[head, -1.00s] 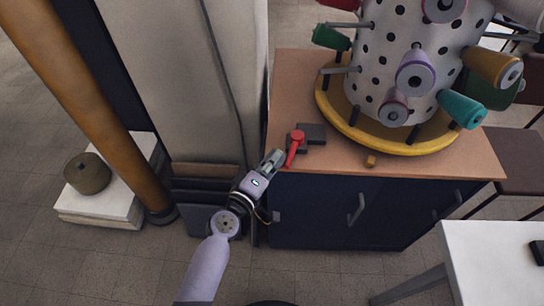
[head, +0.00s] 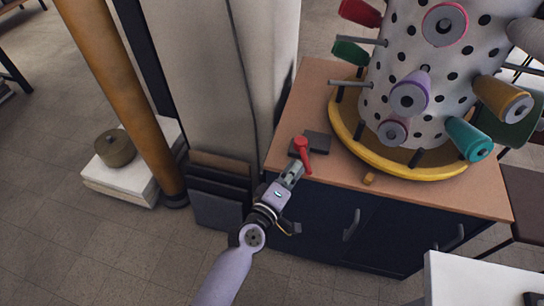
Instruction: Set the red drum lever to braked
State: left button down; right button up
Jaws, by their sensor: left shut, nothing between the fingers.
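The red drum lever (head: 302,152) sits on a dark base plate (head: 318,141) at the left front of the cabinet's wooden top. Its round hub is at the back and its handle points toward the front edge. My left gripper (head: 294,170) is shut and empty. Its fingertips are at the handle's front end, close to or touching it; I cannot tell which. The white dotted drum (head: 430,70) with coloured spools stands on a yellow ring (head: 345,128) to the right. My right gripper is not in view.
A tall pale column (head: 205,80) and a brown pole (head: 120,85) stand at the left. A white table (head: 480,280) is at the lower right.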

pick_arm(q)
jog(key=shift+s+d, duration=0.15)
jog(key=shift+d, duration=0.85)
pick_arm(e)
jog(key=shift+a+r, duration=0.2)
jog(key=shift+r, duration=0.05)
pick_arm(q)
jog(key=shift+d+r, duration=0.1)
jog(key=shift+d, duration=0.05)
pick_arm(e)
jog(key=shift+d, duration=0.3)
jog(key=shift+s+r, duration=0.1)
